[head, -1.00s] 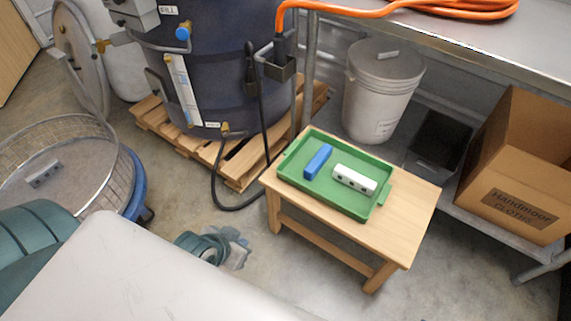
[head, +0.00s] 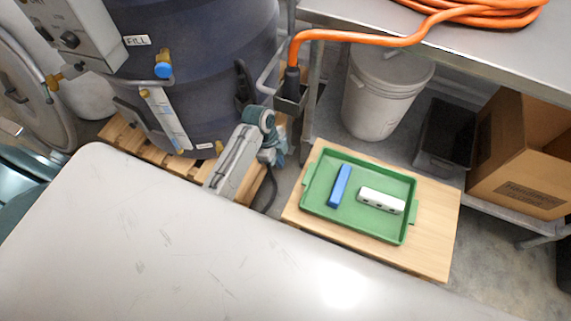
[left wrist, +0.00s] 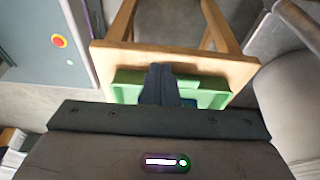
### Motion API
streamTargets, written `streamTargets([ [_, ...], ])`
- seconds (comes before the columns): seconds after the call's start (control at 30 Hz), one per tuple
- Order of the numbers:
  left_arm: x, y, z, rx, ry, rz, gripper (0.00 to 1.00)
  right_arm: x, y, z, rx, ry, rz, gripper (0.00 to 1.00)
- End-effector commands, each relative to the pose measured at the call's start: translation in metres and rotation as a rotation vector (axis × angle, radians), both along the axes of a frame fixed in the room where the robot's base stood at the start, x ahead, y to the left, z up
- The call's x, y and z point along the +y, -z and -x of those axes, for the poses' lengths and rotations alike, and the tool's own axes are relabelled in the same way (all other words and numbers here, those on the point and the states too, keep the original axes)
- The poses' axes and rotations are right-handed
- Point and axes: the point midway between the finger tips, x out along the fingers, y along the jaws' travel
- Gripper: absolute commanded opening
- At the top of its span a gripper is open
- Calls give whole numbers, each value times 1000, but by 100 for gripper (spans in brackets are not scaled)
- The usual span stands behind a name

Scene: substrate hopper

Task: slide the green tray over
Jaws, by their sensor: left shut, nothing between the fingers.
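The green tray (head: 312,207) is a shallow rectangle with end handles, lying flat on a small wooden table (head: 438,235). It holds a blue block (head: 340,186) and a white block (head: 381,200) with dark spots. My left arm shows left of the table in the head view, in front of the dark tank; its fingers are hard to make out there. In the left wrist view my left gripper (left wrist: 161,72) is shut and empty, and its fingers overlap the green tray (left wrist: 128,86). I cannot tell whether they touch it. My right gripper is not in view.
A dark blue tank (head: 205,50) stands on a wooden pallet (head: 122,132) behind left. A lidded white bucket (head: 378,100) and a cardboard box (head: 520,165) sit behind the table, under a metal bench (head: 480,45). The tabletop right of the tray is bare.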

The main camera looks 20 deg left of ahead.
Motion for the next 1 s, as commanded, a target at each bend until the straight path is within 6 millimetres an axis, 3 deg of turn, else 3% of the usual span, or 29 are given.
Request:
streamTargets([
  [0.4,-28,82,0,1,-2,1,0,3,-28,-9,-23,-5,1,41],
  [0.63,-58,78,0,0,-2,0,0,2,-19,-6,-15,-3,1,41],
  [1.0,-63,79,0,0,-2,-2,0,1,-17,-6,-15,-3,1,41],
])
